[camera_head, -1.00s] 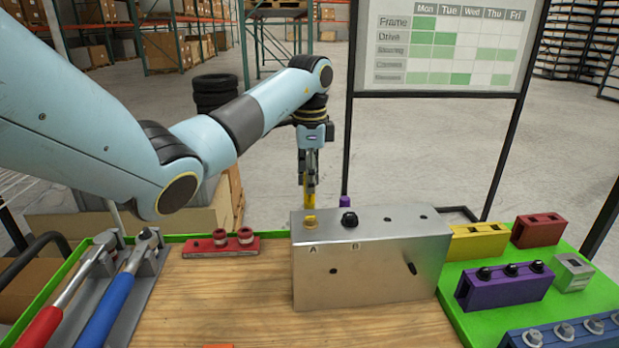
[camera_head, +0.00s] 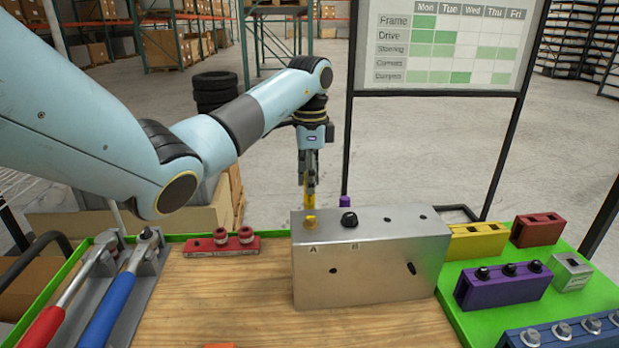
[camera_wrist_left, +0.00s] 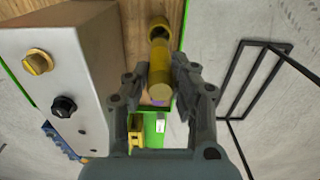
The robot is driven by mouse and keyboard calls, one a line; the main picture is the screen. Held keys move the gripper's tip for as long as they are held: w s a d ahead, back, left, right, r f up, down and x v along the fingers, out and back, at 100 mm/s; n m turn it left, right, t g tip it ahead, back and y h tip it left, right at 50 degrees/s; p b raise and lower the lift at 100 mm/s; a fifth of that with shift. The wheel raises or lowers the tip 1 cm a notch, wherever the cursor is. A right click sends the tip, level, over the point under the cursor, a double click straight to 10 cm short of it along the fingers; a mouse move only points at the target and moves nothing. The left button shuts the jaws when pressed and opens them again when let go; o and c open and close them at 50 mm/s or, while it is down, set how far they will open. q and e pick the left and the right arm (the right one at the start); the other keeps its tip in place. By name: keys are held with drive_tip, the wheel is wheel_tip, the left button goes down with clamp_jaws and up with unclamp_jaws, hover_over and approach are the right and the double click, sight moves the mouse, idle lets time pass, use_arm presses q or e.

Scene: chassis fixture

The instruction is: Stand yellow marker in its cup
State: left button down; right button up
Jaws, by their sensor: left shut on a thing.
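My left gripper (camera_head: 309,186) is shut on the yellow marker (camera_head: 307,192) behind the steel box. The marker hangs about upright, and the box hides its lower end in the head view. In the left wrist view the marker (camera_wrist_left: 160,72) lies between the fingers (camera_wrist_left: 160,88). A yellow cup (camera_wrist_left: 159,23) with a dark opening shows at its far end. The marker's end overlaps the cup's rim in that picture; I cannot tell whether it is inside. My right gripper is not in view.
The steel box (camera_head: 370,262), with a yellow knob (camera_head: 310,220) and a black knob (camera_head: 349,219) on top, stands close to my gripper. A purple piece (camera_head: 345,201) shows behind it. Coloured blocks (camera_head: 506,287) stand on a green mat at right. Open wood lies in front.

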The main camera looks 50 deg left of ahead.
sight(309, 203)
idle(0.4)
use_arm(q)
drive_tip(key=shift+f+b, duration=0.6)
drive_tip(key=shift+f, duration=0.55)
drive_tip(key=shift+f+b, duration=1.05)
drive_tip(key=shift+f, duration=0.95)
drive_tip(key=c, duration=1)
unclamp_jaws()
drive_tip(key=shift+c, duration=0.2)
drive_tip(key=shift+r, duration=0.1)
